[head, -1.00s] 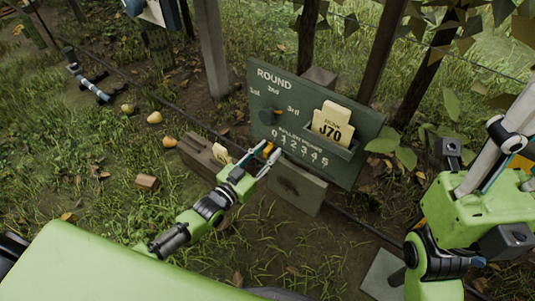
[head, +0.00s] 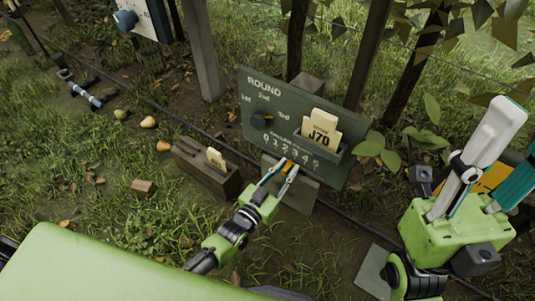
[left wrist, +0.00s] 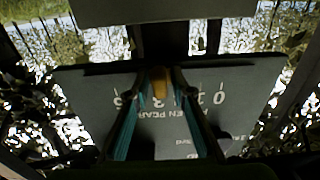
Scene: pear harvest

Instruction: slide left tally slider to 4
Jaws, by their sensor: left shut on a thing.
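The green tally board (head: 355,178) stands tilted at the centre of the head view, with a row of numbers from 0 to 5. The left tally slider (head: 288,166) is a small orange-yellow piece below that row. My left gripper (head: 286,165) is shut on it. In the left wrist view the slider (left wrist: 158,84) sits between the two teal-padded fingers, and the numbers appear upside down. It looks near the middle of the scale, around 3; the fingers hide some digits. My right gripper (head: 520,135) is raised at the right edge, fingers apart, partly cut off.
A cream card marked J70 (head: 319,131) sits in the board's holder, and a dark round knob (head: 262,122) is on its left part. A wooden box (head: 198,170) stands left of the board. Several pears (head: 148,122) lie on the grass. Posts stand behind.

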